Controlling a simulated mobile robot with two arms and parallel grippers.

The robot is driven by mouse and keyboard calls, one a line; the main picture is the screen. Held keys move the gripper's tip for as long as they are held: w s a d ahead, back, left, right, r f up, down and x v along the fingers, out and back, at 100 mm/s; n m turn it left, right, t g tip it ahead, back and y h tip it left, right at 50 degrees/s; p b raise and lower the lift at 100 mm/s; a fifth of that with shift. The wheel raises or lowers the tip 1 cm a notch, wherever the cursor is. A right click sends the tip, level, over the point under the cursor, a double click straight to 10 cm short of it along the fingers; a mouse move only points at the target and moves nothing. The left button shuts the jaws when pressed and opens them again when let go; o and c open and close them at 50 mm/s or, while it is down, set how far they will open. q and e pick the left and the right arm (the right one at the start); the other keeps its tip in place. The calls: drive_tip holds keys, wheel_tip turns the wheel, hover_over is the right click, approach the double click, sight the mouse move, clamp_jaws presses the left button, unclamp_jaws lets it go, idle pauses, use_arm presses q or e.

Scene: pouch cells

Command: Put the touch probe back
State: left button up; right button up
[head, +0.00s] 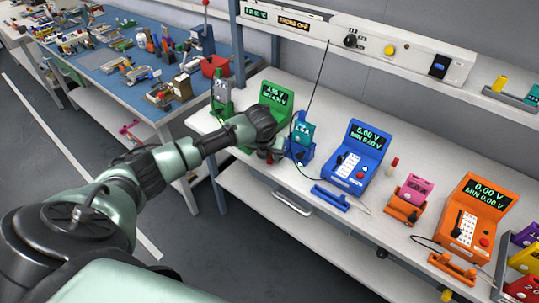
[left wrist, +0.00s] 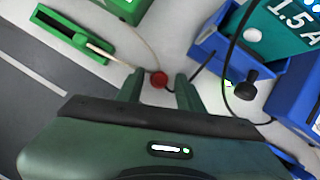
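My left gripper (left wrist: 160,79) points down at the white bench in the left wrist view. Its two fingers stand apart, with a small round red thing (left wrist: 158,80) showing in the gap. I cannot tell what it belongs to; free space shows beside it. In the head view the gripper (head: 270,152) is by the green tester (head: 276,97). A green cradle (left wrist: 75,34) lies left of the fingers with a thin tan rod at it. A black-knobbed piece (left wrist: 244,86) with a black cable is beside the blue holder (left wrist: 213,43). Which piece is the touch probe is unclear.
The blue holder carries a teal 1.5 A cell (left wrist: 285,30). A blue tester (head: 352,158), a blue cradle (head: 330,198), a pink cell (head: 417,188) and an orange tester (head: 475,215) stand to the right. A black cord hangs from the overhead rail (head: 370,40).

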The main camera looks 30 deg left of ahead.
use_arm(q)
drive_tip(key=shift+r, duration=0.1)
drive_tip(key=v, duration=1.2)
drive_tip(key=shift+r, duration=0.1)
